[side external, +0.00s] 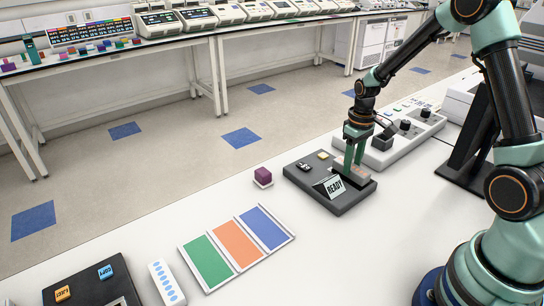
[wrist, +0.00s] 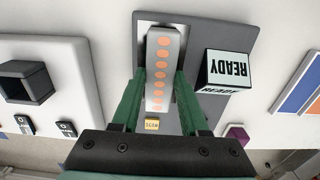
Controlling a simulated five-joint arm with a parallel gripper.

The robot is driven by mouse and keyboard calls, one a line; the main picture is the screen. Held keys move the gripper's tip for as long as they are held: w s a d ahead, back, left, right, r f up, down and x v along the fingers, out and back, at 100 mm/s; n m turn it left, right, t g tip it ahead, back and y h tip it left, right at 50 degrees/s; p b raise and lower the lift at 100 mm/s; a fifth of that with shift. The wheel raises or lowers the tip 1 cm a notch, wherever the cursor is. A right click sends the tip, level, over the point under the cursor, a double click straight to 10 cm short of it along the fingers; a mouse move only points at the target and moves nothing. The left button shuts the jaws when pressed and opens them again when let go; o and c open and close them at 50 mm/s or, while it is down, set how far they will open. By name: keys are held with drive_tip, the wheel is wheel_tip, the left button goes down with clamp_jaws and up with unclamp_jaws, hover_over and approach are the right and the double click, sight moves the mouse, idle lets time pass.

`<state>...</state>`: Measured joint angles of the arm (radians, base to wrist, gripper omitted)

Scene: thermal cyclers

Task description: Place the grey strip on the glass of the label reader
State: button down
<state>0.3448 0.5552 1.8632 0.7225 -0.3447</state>
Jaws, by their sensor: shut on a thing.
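The grey strip (wrist: 156,98) carries a row of orange dots and lies lengthwise between the two green fingers in the wrist view. My gripper (wrist: 160,76) is shut on it; it also shows in the side view (side external: 355,165), low over the right part of the label reader. The label reader (side external: 306,179) is a dark grey box with a tilted READY display (side external: 334,187) and a yellow button (wrist: 152,125). Its glass is largely hidden under the strip and fingers. I cannot tell whether the strip touches it.
A tray with green, orange and blue panels (side external: 236,246) lies left of the reader. A white strip with blue dots (side external: 165,283) lies front left. A light grey device with dark knobs (side external: 406,141) stands behind the reader.

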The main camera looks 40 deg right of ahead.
drive_tip(key=shift+f, duration=0.1)
drive_tip(key=shift+c, duration=2.1)
unclamp_jaws()
wheel_tip(320, 180, up, 12)
drive_tip(key=f, duration=0.1)
drive_tip(key=s+a+r+t, duration=0.2)
drive_tip(key=s+a+r, duration=0.2)
drive_tip(key=a, duration=0.3)
drive_tip(key=s+a+r+t, duration=0.3)
drive_tip(key=s+a+r, duration=0.2)
drive_tip(key=s+a, duration=0.1)
drive_tip(key=shift+s+a+r+t, duration=0.25)
drive_tip(key=shift+a+r+t, duration=0.05)
drive_tip(key=shift+a, duration=0.2)
